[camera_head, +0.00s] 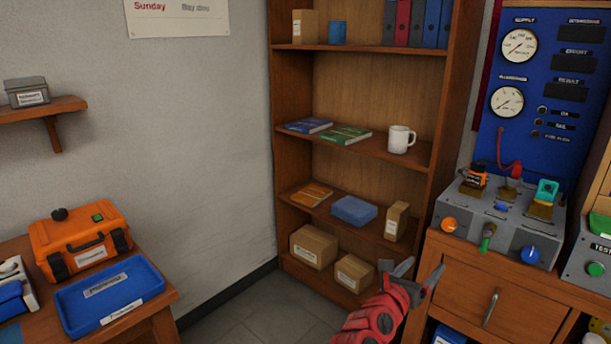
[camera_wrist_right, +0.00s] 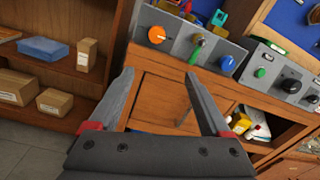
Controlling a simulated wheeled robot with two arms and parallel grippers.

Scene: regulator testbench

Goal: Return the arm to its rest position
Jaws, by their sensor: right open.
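My right gripper (camera_head: 418,274) is at the lower middle of the head view, red with grey fingers. It is open and empty, in front of the bookshelf and beside the left edge of the wooden bench cabinet. In the right wrist view my right gripper (camera_wrist_right: 158,88) shows its two fingers spread apart, with nothing between them but the cabinet front behind. The fingers appear apart from the cabinet. My left gripper is not in the head view.
The bench cabinet (camera_head: 490,315) carries a grey test fixture (camera_head: 500,225) with knobs, below a blue gauge panel (camera_head: 550,100). A bookshelf (camera_head: 360,85) holds boxes, books and a white mug (camera_head: 401,139). At left are an orange case (camera_head: 82,240) and blue tray (camera_head: 110,293). Floor between is clear.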

